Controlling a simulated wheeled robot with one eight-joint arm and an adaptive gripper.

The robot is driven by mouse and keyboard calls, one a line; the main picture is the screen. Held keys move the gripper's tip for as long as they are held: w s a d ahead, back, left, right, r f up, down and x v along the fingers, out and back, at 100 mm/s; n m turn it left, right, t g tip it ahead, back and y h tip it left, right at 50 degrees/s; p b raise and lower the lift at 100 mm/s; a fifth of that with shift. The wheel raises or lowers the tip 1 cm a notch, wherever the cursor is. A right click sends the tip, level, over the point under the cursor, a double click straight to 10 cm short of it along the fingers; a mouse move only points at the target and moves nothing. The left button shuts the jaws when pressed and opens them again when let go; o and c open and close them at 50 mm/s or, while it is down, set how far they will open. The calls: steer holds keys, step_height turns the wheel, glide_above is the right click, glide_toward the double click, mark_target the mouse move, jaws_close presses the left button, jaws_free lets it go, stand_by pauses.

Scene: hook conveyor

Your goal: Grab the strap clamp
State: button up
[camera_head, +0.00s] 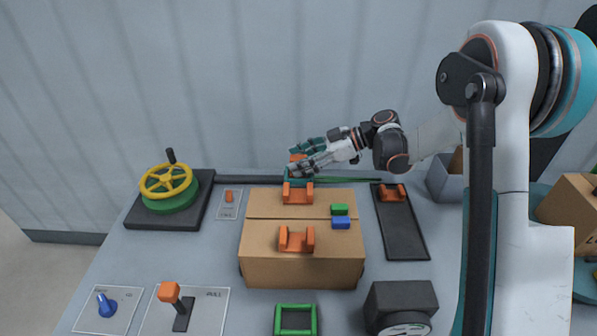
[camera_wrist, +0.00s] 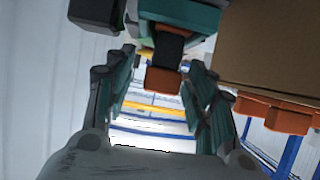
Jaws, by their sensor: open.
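What looks like the strap clamp, an orange piece (camera_head: 297,157), is at the back edge of the table, behind the cardboard box. In the wrist view the orange end of the clamp (camera_wrist: 163,81), with a black part and a teal body above it, lies between my fingers. My gripper (camera_head: 293,160) reaches in from the right with its teal fingers spread on either side of it. In the wrist view my gripper (camera_wrist: 162,60) is open, with a gap on each side of the orange end. Contact is not visible. Part of the clamp is hidden by the fingers.
The cardboard box (camera_head: 260,262) carries orange brackets (camera_head: 297,240) and green and blue blocks (camera_head: 341,223). A black tray (camera_head: 405,235) is to its right. A yellow handwheel (camera_head: 166,181) and a lever (camera_head: 170,293) are left. The wall (camera_head: 150,90) is close behind.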

steer(key=shift+a+f, duration=0.2)
steer(key=shift+a, duration=0.15)
steer(key=shift+r, duration=0.1)
jaws_close()
